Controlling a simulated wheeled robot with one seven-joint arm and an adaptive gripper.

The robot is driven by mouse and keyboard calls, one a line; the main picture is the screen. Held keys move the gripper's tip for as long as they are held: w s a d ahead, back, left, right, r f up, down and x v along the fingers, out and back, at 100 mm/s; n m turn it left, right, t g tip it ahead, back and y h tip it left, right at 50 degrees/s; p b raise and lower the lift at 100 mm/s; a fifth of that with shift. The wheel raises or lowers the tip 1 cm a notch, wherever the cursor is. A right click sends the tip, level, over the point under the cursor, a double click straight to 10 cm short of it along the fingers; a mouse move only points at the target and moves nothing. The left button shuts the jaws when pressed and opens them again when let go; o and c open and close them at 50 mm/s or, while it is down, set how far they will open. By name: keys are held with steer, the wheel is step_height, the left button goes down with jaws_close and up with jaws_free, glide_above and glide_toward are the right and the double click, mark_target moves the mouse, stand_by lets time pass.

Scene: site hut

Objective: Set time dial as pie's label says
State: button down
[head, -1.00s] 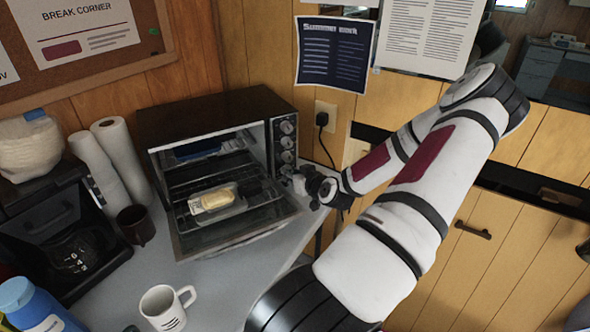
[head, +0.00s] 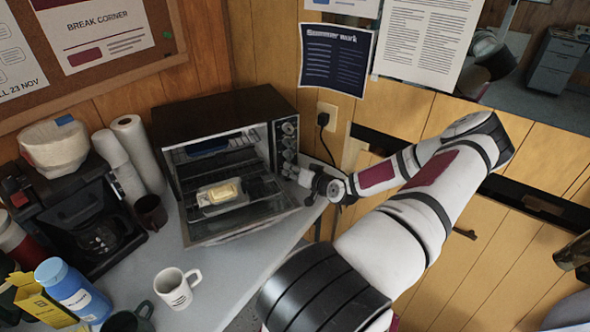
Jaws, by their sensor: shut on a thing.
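The toaster oven (head: 205,117) stands on the counter with its glass door folded down. The pie (head: 222,192), pale yellow in a clear-looking tray, sits inside at the open front; no label on it can be read from here. A column of dials (head: 288,142) runs down the oven's right front panel. My gripper (head: 293,171) is at the bottom of this column, shut on the lowest dial, which it mostly hides. I cannot tell which way that dial points, and the dial markings are too small to read.
A white mug (head: 174,289) stands in front of the oven. A coffee maker (head: 85,215), paper rolls (head: 131,150), a dark mug (head: 150,211) and a blue bottle (head: 72,288) are to the left. The open oven door (head: 245,222) reaches close to my gripper.

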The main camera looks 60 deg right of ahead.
steer(key=c, duration=1.6)
jaws_free()
steer(key=v, duration=1.2)
steer(key=shift+s, duration=0.1)
